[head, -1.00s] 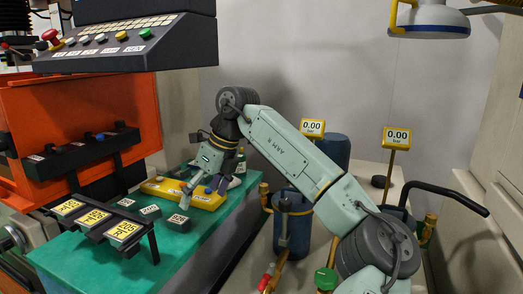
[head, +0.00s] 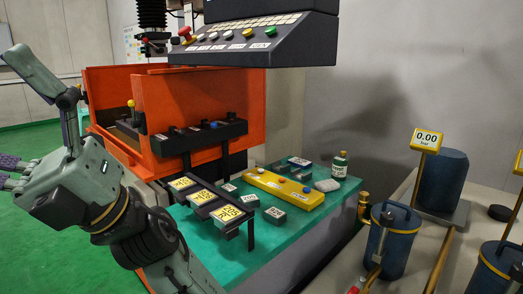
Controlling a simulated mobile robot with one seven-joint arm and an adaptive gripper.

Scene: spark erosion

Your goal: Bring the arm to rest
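My gripper (head: 14,115) is at the left edge of the head view, raised in front of the orange tank and clear of the bench. One finger stands up and bends toward the upper left. The other fingers, with purple pads, point left and run partly out of the frame. The fingers are spread wide with nothing visible between them. My arm rises from the bottom edge, bent at the wrist.
The green bench (head: 300,228) carries a yellow block (head: 284,190), small grey blocks, a labelled rack (head: 213,202) and a green bottle (head: 339,165). Behind are the orange tank (head: 205,105) and a control panel (head: 255,40). Blue canisters (head: 392,240) stand right. Green floor lies left.

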